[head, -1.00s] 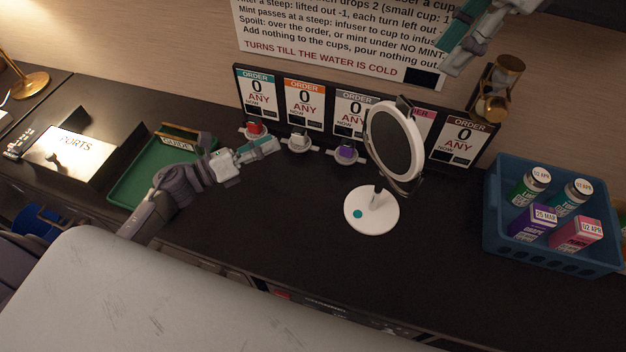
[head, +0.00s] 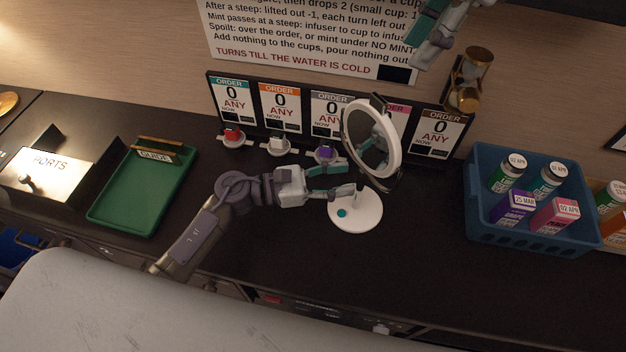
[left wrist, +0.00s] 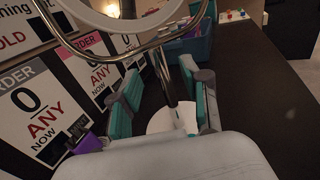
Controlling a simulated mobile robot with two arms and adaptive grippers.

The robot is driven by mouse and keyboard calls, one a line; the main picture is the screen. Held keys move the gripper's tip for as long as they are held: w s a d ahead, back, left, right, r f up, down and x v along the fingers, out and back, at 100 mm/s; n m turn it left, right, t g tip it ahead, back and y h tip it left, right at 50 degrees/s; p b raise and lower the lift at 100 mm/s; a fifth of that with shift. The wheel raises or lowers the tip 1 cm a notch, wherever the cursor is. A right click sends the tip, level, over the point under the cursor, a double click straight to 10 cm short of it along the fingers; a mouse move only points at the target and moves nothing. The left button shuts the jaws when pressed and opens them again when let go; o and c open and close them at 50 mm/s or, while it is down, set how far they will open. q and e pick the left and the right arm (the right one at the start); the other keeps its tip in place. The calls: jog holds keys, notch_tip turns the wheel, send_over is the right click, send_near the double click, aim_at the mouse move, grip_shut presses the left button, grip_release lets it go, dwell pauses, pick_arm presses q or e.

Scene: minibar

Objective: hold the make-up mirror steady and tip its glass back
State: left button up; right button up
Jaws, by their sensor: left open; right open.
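The make-up mirror stands upright on the counter, with a round glass (head: 366,138) in a white ring and a white round base (head: 362,216) bearing a teal dot. My left gripper (head: 348,180) is open at the mirror's stem, just above the base. In the left wrist view the chrome stem (left wrist: 165,82) shows between the open fingers of my left gripper (left wrist: 162,108), apparently not clasped. The ring's lower edge (left wrist: 130,22) is above them. My right gripper (head: 432,40) is open, high at the top of the head view, away from the mirror.
A row of order cards (head: 280,106) stands behind the mirror, with small coloured pieces in front. A blue basket (head: 480,225) of tins and boxes is at right, an hourglass (head: 468,80) behind. A green tray (head: 120,212) lies left. The counter right of the base is clear.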

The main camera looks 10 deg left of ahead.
aim_at(362, 176)
pick_arm(q)
jog(key=x, duration=0.5)
jog(key=shift+a, duration=0.1)
grip_shut()
